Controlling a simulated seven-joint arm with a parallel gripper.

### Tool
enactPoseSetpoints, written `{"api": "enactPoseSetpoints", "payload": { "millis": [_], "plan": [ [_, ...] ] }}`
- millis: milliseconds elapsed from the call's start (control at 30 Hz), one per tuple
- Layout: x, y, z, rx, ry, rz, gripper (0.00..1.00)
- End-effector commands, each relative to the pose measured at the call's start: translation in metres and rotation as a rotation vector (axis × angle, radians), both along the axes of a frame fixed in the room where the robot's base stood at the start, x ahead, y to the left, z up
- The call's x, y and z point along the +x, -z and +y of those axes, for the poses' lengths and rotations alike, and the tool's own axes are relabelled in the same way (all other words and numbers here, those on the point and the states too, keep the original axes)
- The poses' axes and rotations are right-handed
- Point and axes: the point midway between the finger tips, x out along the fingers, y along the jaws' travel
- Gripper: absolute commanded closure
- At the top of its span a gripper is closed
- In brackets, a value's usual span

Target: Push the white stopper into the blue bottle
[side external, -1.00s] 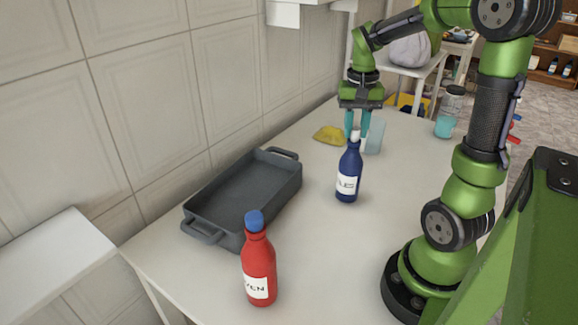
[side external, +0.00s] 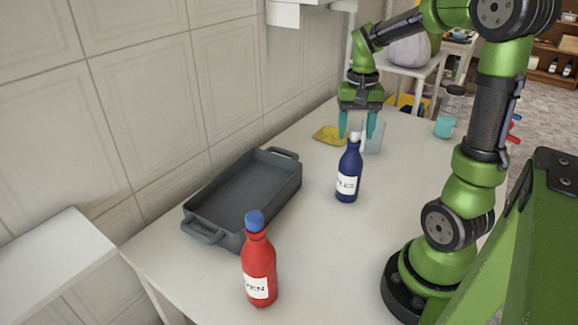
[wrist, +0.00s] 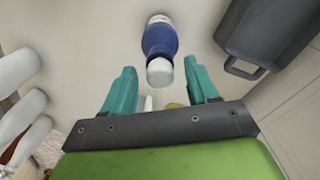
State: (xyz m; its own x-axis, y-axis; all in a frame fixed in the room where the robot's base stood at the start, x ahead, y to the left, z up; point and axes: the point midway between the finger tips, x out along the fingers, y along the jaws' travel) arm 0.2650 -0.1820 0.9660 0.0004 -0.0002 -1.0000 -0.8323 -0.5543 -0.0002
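The blue bottle (side external: 348,174) stands upright on the table with a white label. The white stopper (side external: 354,136) sits at the top of its neck; how deep it sits I cannot tell. My gripper (side external: 357,130) is open and empty, pointing down behind the bottle in the side view, with its teal fingers spread. In the wrist view the white stopper (wrist: 159,72) and blue bottle (wrist: 160,42) show just beyond the gap between the fingertips (wrist: 164,80). No finger visibly touches either.
A dark grey baking tray (side external: 207,232) lies left of the bottle by the tiled wall. A red bottle (side external: 259,272) with a blue cap stands in front. A yellow cloth-like thing (side external: 328,135) and a pale translucent cup (side external: 375,138) are behind. A jar (side external: 446,122) stands at back right.

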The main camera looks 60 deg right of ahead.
Motion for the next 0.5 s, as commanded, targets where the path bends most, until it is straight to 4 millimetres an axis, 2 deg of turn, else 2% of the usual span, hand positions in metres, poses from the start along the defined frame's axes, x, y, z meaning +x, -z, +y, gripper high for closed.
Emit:
{"api": "enactPoseSetpoints", "payload": {
  "millis": [300,367,500],
  "plan": [
    [0.0,-0.003,0.0,0.0,0.0,0.0,0.42],
    [0.0,-0.008,0.0,-0.002,0.0,-0.001,0.42],
    [0.001,-0.032,0.0,-0.004,0.0,-0.005,0.42]
  ]
}}
